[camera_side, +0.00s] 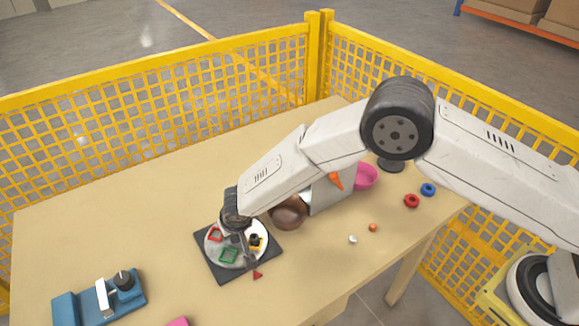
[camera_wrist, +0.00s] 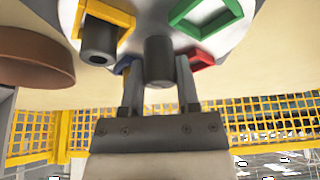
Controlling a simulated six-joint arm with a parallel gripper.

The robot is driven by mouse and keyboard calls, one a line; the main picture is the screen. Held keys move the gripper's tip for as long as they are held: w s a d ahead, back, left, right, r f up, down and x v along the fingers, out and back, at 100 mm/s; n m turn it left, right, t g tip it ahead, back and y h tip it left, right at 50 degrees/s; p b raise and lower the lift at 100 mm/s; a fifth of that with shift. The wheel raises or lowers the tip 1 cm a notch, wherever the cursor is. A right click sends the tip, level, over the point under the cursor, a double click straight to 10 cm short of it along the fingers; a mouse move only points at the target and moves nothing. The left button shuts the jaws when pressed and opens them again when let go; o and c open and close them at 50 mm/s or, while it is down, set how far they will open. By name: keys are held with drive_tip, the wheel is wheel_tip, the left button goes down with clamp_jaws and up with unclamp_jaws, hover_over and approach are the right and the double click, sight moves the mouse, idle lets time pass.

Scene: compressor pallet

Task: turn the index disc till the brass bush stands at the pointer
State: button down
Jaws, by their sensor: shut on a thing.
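The pale round index disc (camera_side: 240,263) lies on a dark square base (camera_side: 208,263). Coloured square frames sit on it: red (camera_side: 215,235), green (camera_side: 229,256) and yellow (camera_side: 261,243). The wrist view also shows a blue one (camera_wrist: 122,66). A dark hollow cylinder (camera_wrist: 100,40) stands in the yellow frame; it looks dark, so I cannot tell if it is the brass bush. A red triangular pointer (camera_side: 257,275) lies at the disc's near edge, between the green and yellow frames. My gripper (camera_wrist: 160,90) is shut on the disc's grey central post (camera_wrist: 159,58).
A brown bowl (camera_side: 288,213) stands right beside the base. A blue device with a black knob (camera_side: 98,298) is at the front left. Red (camera_side: 411,201) and blue (camera_side: 428,189) rings and a pink bowl (camera_side: 366,177) lie right. Yellow mesh fencing (camera_side: 170,100) borders the table.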

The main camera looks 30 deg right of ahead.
drive_tip(key=shift+m+g+h, duration=0.15)
drive_tip(key=shift+m+h, duration=0.4)
drive_tip(key=shift+m, duration=0.8)
drive_tip(key=shift+m+g+h, duration=0.15)
drive_tip(key=shift+m+h, duration=0.4)
drive_tip(key=shift+m, duration=0.8)
drive_tip(key=shift+m+g+h, duration=0.6)
drive_tip(key=shift+m, duration=1.8)
drive_tip(key=shift+m+g+h, duration=0.25)
drive_tip(key=shift+m+g, duration=0.2)
drive_tip(key=shift+m, duration=0.85)
drive_tip(key=shift+m+g+h, duration=0.25)
drive_tip(key=shift+m+g, duration=0.2)
drive_tip(key=shift+m, duration=0.85)
drive_tip(key=shift+m+g, duration=0.9)
drive_tip(key=shift+m, duration=1.7)
drive_tip(key=shift+c, duration=1.6)
unclamp_jaws()
drive_tip(key=shift+r, duration=0.1)
